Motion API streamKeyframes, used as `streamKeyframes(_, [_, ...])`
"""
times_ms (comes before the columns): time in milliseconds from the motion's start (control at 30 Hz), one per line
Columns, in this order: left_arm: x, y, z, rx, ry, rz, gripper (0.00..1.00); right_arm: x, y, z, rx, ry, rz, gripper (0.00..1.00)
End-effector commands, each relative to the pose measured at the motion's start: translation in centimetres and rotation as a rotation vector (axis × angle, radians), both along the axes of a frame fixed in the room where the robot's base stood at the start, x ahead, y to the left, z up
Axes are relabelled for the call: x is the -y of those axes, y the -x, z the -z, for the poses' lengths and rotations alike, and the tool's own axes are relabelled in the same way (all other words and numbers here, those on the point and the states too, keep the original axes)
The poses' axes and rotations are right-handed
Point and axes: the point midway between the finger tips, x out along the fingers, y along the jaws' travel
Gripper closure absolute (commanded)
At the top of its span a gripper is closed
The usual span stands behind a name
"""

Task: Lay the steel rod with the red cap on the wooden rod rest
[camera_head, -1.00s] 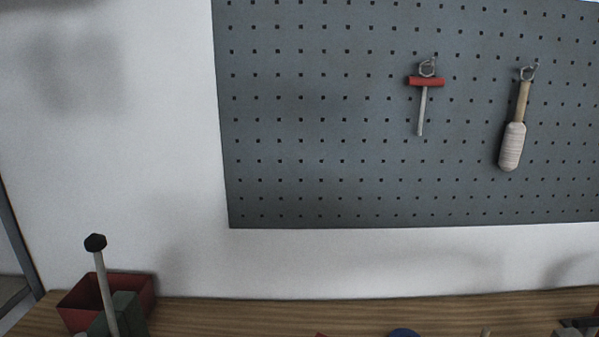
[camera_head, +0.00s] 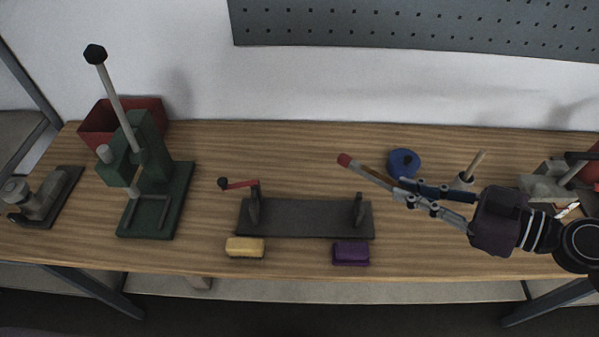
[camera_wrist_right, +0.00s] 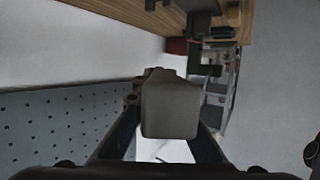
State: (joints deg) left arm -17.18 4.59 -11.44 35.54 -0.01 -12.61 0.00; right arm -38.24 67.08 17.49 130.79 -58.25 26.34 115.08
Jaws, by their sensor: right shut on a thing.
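The steel rod (camera_head: 359,168) with its red cap (camera_head: 344,159) points left and a little away from me above the right-middle of the table in the head view. My right gripper (camera_head: 402,190) is shut on the rod near its other end, and its fingers hide that end. A brown strip (camera_head: 376,173) shows right beside the rod; it may be part of the wooden rod rest, but I cannot tell. In the right wrist view a grey blocky thing (camera_wrist_right: 170,108) fills the space between the fingers. My left gripper is not in view.
A dark stand (camera_head: 305,220) with two uprights and a red-handled crank (camera_head: 238,184) is mid-table. Yellow (camera_head: 245,247) and purple (camera_head: 351,253) blocks lie at the front. A green press (camera_head: 150,180) stands left, a blue disc (camera_head: 404,162) behind the gripper.

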Motion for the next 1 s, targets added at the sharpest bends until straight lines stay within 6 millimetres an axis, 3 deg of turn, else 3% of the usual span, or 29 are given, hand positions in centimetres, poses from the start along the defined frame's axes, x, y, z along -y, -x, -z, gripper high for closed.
streamKeyframes(567, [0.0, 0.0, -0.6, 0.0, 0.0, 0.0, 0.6, -4.3, -3.4, -2.4, 0.007, -0.001, -0.112, 1.0])
streamKeyframes(1000, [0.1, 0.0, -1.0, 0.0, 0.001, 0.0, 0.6, -9.6, -5.1, -4.9, 0.007, -0.002, -0.274, 1.0])
